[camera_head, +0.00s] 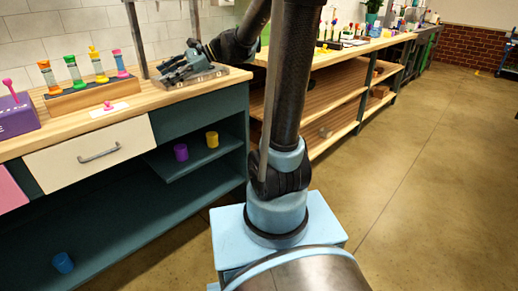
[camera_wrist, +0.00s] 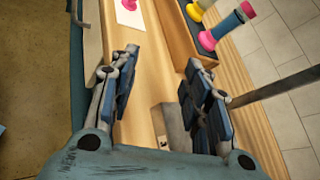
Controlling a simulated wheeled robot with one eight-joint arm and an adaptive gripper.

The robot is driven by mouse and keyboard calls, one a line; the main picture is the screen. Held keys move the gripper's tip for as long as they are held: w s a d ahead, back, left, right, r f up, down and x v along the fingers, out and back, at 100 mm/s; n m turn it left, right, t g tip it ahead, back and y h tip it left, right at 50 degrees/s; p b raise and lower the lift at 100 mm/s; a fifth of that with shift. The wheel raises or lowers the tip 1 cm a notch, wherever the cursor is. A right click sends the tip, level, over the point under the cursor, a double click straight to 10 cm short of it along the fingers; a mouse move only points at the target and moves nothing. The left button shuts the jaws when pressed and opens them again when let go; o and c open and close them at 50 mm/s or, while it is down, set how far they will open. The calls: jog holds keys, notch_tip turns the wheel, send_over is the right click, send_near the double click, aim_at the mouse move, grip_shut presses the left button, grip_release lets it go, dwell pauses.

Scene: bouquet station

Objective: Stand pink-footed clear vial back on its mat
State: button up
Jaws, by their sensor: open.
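A small white mat (camera_head: 96,113) lies on the wooden counter in front of the rack, with a small pink piece (camera_head: 108,104) on it. Both also show at the top edge of the wrist view, as the mat (camera_wrist: 136,17) and the pink piece (camera_wrist: 129,4). I cannot tell whether a clear vial body rises from this pink piece. My gripper (camera_head: 170,73) is low over the counter, to the right of the mat. In the wrist view its fingers (camera_wrist: 162,64) are apart with nothing held between them.
A wooden rack (camera_head: 95,96) holds several coloured vials behind the mat, close to my gripper. A purple box (camera_head: 17,118) with a pink-topped piece stands left. A grey block (camera_wrist: 169,122) lies below my fingers. Purple (camera_head: 181,152) and yellow (camera_head: 212,139) cups stand on the shelf below.

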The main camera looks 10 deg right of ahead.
jog(key=s+d+f+n+t+h, duration=0.1)
jog(key=s+d+f+n+h, duration=0.5)
jog(key=s+d+f, duration=0.4)
jog(key=s+d+f+n+h, duration=0.7)
jog(key=s+d+f, duration=0.4)
jog(key=d, duration=0.7)
jog(key=shift+s+f+t+h, duration=0.3)
jog(key=shift+s+t, duration=0.1)
jog(key=shift+s, duration=0.8)
jog(key=shift+w+f, duration=0.2)
jog(key=shift+w, duration=0.25)
